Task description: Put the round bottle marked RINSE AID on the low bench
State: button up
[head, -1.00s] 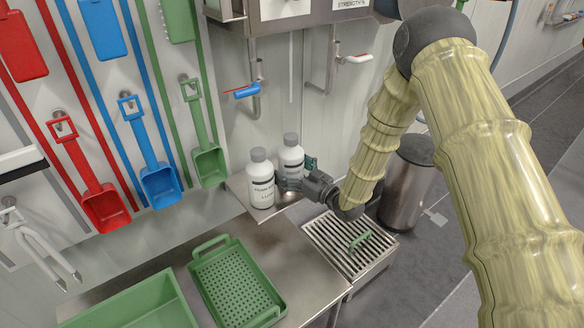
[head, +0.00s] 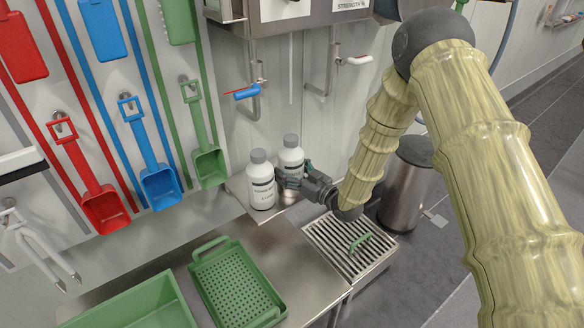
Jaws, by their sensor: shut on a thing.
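Two white round bottles with grey caps stand side by side on a small shelf against the wall. The front-left bottle (head: 261,182) has dark label print too small to read surely. The back-right bottle (head: 291,157) is partly hidden behind my gripper. My gripper (head: 287,182) reaches in from the right at bottle height. It is shut on the back-right bottle, though the fingertips are partly hidden. I cannot read which bottle says RINSE AID. A low slatted metal bench (head: 330,238) stands below and right of the shelf, with a green item (head: 361,241) on its slats.
A steel counter (head: 290,253) holds a green perforated tray (head: 236,283) and a green bin (head: 135,305). Red, blue and green scoops hang on the wall at left. Pipes with a blue valve handle (head: 247,92) are above the bottles. A metal bin (head: 405,190) stands behind the bench.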

aim_at(290, 156)
jog(key=shift+r, duration=0.2)
jog(key=shift+r+p, duration=0.45)
jog(key=shift+r+p, duration=0.7)
jog(key=shift+r, duration=0.35)
jog(key=shift+r+p, duration=0.75)
jog(key=shift+r, duration=0.45)
jog(key=shift+f, duration=0.1)
